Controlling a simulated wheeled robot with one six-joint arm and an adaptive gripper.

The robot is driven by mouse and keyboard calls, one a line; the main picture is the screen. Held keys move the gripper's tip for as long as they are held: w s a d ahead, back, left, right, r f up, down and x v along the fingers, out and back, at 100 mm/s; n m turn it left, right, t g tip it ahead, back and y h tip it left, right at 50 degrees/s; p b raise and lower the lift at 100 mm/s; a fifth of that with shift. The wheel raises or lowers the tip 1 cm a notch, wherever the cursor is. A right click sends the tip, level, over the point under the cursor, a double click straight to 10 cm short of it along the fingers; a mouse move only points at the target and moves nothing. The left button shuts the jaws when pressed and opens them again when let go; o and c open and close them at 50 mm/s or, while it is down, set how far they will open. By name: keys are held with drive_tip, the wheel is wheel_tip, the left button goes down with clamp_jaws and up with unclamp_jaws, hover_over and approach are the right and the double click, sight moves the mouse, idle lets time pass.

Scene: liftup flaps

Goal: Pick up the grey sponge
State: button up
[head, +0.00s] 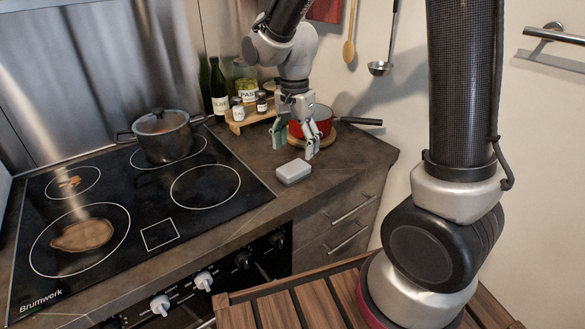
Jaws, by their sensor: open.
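The grey sponge (293,171) is a small light block lying flat on the dark countertop (262,165), right of the stove and near the counter's front edge. My gripper (294,150) points down above and just behind the sponge, with its two fingers apart. It looks empty and clear of the sponge. The sponge's top and front side are visible. The exact height of the fingertips over the counter is hard to tell from this view.
A red pan (322,118) on a round wooden board stands close behind my gripper. A wooden riser (250,118) with jars and bottles is at the back. A lidded pot (162,137) sits on the stove (140,205). Bare counter surrounds the sponge.

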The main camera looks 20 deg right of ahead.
sight(294, 167)
drive_tip(key=shift+w+a+r+m, duration=0.1)
drive_tip(key=shift+w+m, duration=0.2)
drive_tip(key=shift+m, duration=0.5)
drive_tip(key=shift+a+m, duration=0.1)
drive_tip(key=shift+m, duration=0.7)
wheel_tip(294, 167, down, 8)
drive_tip(key=shift+s+r, duration=0.1)
drive_tip(key=c, duration=0.9)
